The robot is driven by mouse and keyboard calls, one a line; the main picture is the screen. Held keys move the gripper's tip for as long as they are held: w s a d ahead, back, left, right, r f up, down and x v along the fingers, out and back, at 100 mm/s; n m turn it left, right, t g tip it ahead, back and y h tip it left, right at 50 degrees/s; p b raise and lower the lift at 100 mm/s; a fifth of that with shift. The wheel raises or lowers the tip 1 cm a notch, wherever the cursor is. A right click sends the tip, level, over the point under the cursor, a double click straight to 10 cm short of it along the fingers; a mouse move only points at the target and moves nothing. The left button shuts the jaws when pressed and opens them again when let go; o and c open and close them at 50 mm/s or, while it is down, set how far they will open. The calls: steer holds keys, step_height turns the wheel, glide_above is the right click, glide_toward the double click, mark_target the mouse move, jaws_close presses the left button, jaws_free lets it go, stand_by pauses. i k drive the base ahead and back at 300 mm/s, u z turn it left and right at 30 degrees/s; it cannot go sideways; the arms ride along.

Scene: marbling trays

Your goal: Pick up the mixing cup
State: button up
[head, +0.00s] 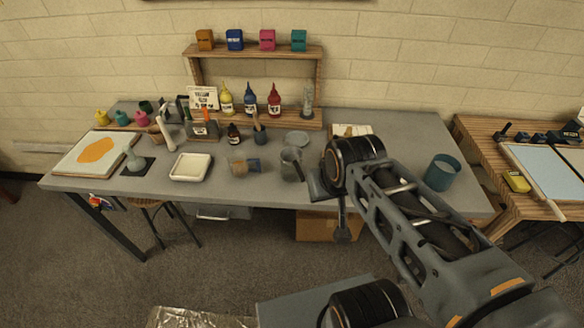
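A grey, see-through cup (290,164), which looks like the mixing cup, stands upright near the front middle of the grey table (390,130). A second vessel, a clear jar with amber and bluish parts (243,166), sits to its left. My gripper (326,208) is just right of the grey cup, by the table's front edge. A dark part of it comes close to the cup's right side; I cannot tell if they touch. Its fingers are small and partly hidden by my wrist, so its opening is unclear.
A white tray (191,167) lies left of the jar. A round grey lid or dish (297,138) lies behind the cup. A teal cup (443,172) stands at the right, beyond my arm. Bottles and a wooden shelf (255,49) line the back.

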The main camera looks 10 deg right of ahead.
mark_target(237, 161)
steer(key=u, duration=1.85)
steer(key=i, duration=1.6)
steer(key=z, duration=2.7)
